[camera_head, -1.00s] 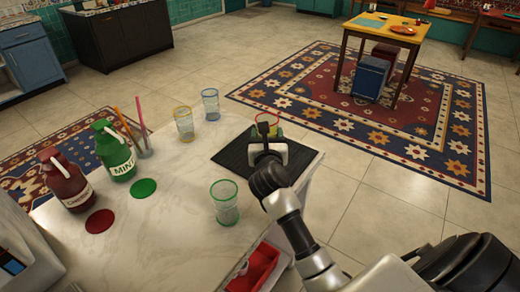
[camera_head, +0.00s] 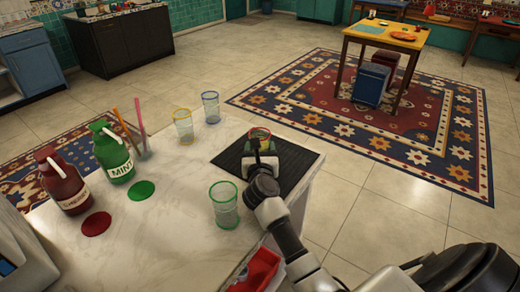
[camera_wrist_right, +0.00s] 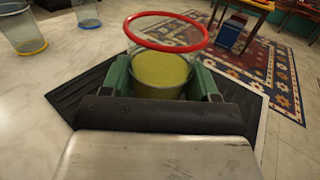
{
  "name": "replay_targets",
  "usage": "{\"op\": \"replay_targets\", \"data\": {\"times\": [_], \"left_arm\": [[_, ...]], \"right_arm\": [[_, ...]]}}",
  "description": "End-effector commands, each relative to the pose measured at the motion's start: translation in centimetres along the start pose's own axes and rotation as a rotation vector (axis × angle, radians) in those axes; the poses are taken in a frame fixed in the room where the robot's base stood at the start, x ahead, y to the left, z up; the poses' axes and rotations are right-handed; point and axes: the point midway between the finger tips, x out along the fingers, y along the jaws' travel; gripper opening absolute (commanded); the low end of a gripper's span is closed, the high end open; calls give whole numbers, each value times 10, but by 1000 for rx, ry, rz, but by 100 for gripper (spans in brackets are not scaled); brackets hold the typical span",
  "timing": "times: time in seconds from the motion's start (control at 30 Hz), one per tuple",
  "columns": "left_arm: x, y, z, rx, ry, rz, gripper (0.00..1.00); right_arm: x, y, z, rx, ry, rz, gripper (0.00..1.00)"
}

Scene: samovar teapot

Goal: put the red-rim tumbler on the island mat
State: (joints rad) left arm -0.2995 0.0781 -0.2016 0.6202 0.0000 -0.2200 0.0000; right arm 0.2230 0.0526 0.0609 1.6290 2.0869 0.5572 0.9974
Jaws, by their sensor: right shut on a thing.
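The red-rim tumbler (camera_head: 260,134) is over the dark island mat (camera_head: 231,161) at the table's right end. In the right wrist view the tumbler (camera_wrist_right: 165,68) looks upright, with a clear upper part and a yellow-green lower part. My right gripper (camera_head: 261,150) is shut on it, one green finger on each side. The gripper (camera_wrist_right: 162,88) hides the tumbler's base, so I cannot tell whether it touches the mat (camera_wrist_right: 75,106). My left gripper is not in view.
A green-rim tumbler (camera_head: 224,207) stands left of my right arm. A yellow-rim tumbler (camera_head: 184,128) and a blue-rim tumbler (camera_head: 211,108) stand behind it. Red (camera_head: 65,183) and green (camera_head: 114,156) bottles, round coasters and a straw holder (camera_head: 141,145) are farther left. A red bin (camera_head: 259,270) is at the front edge.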

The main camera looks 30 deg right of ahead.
Motion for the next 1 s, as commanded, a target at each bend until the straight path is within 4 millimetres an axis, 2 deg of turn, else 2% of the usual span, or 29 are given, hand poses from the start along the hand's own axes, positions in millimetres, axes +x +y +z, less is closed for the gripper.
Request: {"op": "replay_targets", "data": {"times": [0.03, 0.17, 0.53, 0.67, 1.0], "left_arm": [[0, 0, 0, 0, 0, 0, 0], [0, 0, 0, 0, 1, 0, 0], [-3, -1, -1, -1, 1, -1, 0], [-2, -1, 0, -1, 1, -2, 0], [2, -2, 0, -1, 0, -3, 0]], "right_arm": [[0, 0, -1, 0, 1, 0, 65], [0, 0, -1, 0, 1, 0, 84], [-2, 0, 3, -1, 1, 0, 86], [-22, 0, 1, 1, 3, 1, 86], [-94, 0, 1, 2, 3, 0, 86]]}}
